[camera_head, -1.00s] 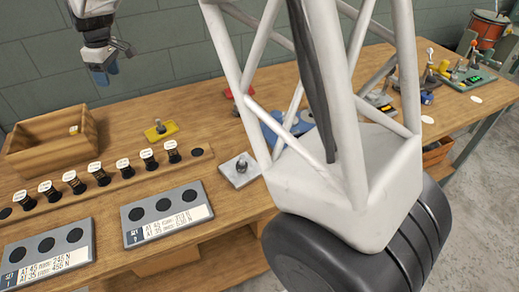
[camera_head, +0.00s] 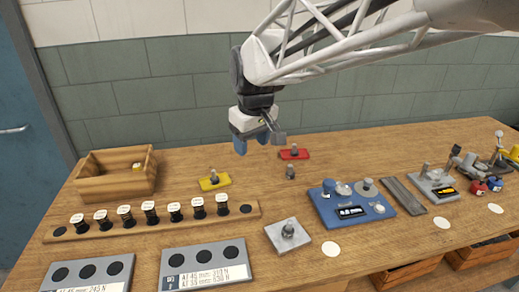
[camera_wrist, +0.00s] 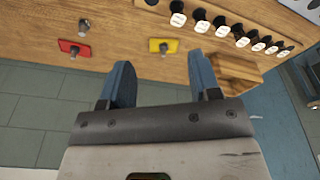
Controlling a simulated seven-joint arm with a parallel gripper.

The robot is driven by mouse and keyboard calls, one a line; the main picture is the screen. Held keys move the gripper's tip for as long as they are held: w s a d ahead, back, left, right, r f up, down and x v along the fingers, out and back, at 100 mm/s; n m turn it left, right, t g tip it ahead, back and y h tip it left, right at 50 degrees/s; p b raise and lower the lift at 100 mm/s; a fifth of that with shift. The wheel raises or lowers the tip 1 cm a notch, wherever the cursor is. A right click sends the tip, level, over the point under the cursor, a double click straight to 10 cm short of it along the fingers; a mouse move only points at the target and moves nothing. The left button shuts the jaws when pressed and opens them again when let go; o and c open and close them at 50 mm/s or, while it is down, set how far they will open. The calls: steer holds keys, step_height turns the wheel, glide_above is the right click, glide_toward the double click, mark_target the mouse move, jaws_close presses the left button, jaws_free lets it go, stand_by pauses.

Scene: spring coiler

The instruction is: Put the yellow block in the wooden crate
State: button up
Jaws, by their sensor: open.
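The yellow block (camera_head: 214,180) is a flat yellow piece with a grey peg on top. It lies on the bench right of the wooden crate (camera_head: 104,188), apart from it. The crate is open-topped and holds a small yellowish piece (camera_head: 138,166). My gripper (camera_head: 255,138) is open and empty, above the back of the bench, right of the yellow block. In the wrist view, my blue fingers (camera_wrist: 162,78) are spread, with the yellow block (camera_wrist: 158,46) on the bench beyond the gap between them. The crate (camera_wrist: 236,70) shows beside the right finger, partly hidden.
A red block (camera_head: 295,153) and a small grey peg (camera_head: 290,172) stand right of the yellow block. A rack (camera_head: 155,226) of several black, white-topped pieces runs in front of the crate. A blue fixture (camera_head: 350,212) lies farther right. Bare bench surrounds the yellow block.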

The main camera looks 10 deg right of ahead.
steer(key=s+d+f+m, duration=0.3)
steer(key=s+d, duration=0.1)
steer(key=s, duration=0.7)
steer(key=s+d+f+m, duration=0.2)
steer(key=s+d+f, duration=0.1)
steer(key=s, duration=0.7)
steer(key=shift+s+d+m+t+h, duration=0.3)
steer(key=shift+s+d+m, duration=0.1)
steer(key=shift+d, duration=0.25)
steer(key=shift+f, duration=0.1)
